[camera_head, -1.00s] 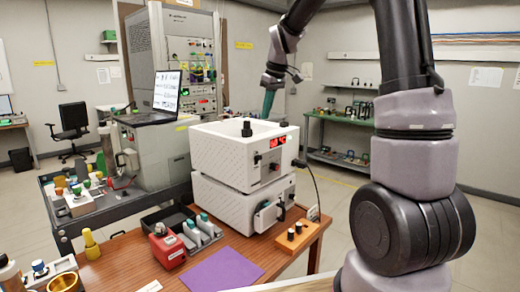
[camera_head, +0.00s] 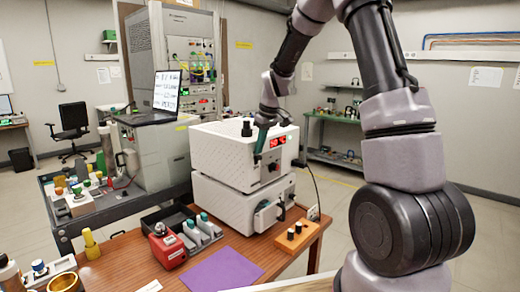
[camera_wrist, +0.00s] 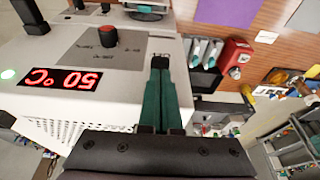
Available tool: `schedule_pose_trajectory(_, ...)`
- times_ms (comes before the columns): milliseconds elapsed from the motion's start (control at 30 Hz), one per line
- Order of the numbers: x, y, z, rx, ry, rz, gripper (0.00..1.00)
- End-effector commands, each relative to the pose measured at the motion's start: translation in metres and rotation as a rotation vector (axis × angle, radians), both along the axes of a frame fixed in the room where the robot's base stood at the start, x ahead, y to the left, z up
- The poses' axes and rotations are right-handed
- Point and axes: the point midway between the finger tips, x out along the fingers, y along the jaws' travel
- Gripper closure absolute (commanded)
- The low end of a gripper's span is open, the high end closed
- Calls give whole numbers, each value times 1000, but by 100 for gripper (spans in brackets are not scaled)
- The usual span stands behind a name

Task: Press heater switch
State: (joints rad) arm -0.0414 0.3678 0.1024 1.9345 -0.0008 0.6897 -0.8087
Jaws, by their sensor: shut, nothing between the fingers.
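The white heater box (camera_head: 221,150) is the upper of two stacked boxes on the wooden table. Its red display (camera_head: 278,142) is lit and reads 50 °C, upside down in the wrist view (camera_wrist: 61,79). A red knob (camera_wrist: 104,37) sits on the grey front panel (camera_wrist: 85,50). My gripper (camera_head: 258,154) is shut and empty, fingers pointing down at the left part of the front face. In the wrist view its green fingers with black tips (camera_wrist: 160,63) are close to the panel edge. They hide the spot beneath, where the switch may be; contact cannot be told.
A black knob (camera_head: 247,128) stands on the box top. A black plug with a cable (camera_head: 300,163) is at its right. A red device (camera_head: 167,247), grey holders (camera_head: 203,229) and a purple sheet (camera_head: 222,271) lie in front.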

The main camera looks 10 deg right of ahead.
Motion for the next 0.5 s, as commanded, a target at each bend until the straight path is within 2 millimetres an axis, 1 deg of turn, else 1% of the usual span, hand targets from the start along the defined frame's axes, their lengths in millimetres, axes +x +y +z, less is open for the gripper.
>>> schedule_pose_trajectory(100, 0, 0, -6, 0, 2, -1, 100)
schedule_pose_trajectory(433, 0, 0, -7, 0, 0, -1, 100)
schedule_pose_trajectory(500, 0, 0, -10, 0, 2, -1, 100)
